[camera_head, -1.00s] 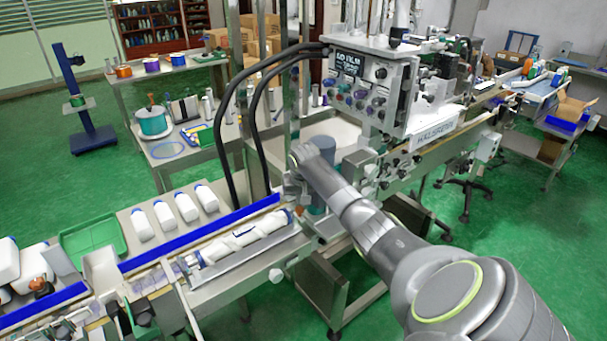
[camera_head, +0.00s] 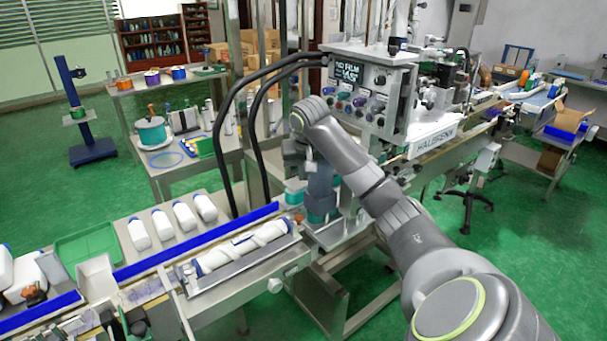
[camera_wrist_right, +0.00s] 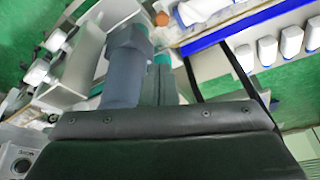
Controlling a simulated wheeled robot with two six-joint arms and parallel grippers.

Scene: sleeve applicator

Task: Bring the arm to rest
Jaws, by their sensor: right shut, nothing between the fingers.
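My right arm comes in from the lower right in the head view and bends down at the wrist. My right gripper (camera_head: 296,167) hangs below that wrist, partly hidden by my arm. It is shut and empty. In the right wrist view its dark fingers (camera_wrist_right: 158,86) are together. They appear beside a blue-grey cylinder (camera_wrist_right: 124,68), which also stands just right of the gripper in the head view (camera_head: 321,186). I cannot tell whether they touch. My left gripper is not in view.
The machine's control box (camera_head: 368,98) stands close behind my arm. Black hoses (camera_head: 229,125) arch at its left. Green floor (camera_head: 480,245) is open at right.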

